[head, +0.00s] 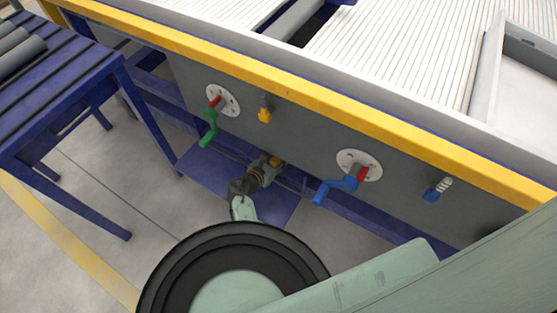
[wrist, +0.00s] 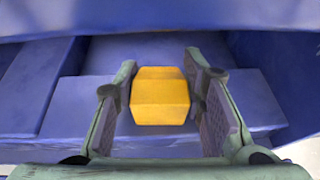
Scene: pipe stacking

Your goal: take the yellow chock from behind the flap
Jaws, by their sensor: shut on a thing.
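The yellow chock (wrist: 160,97) is a small block between my two fingers in the wrist view. My gripper (wrist: 160,78) is shut on it, with one finger on each side. In the head view my gripper (head: 267,167) is low, beside the lower part of the grey panel and above a blue shelf. A small yellow part of the chock (head: 278,160) shows at its tip. A blue edge (wrist: 160,18) crosses the top of the wrist view, and blue surfaces lie behind the chock. I cannot tell which part is the flap.
The grey panel (head: 310,140) carries a green crank (head: 209,130), a blue crank (head: 336,188), a yellow-ended fitting (head: 265,113) and a blue-ended fitting (head: 433,192). The blue shelf (head: 212,184) lies below. A blue rack (head: 62,98) stands at left. Floor is open between.

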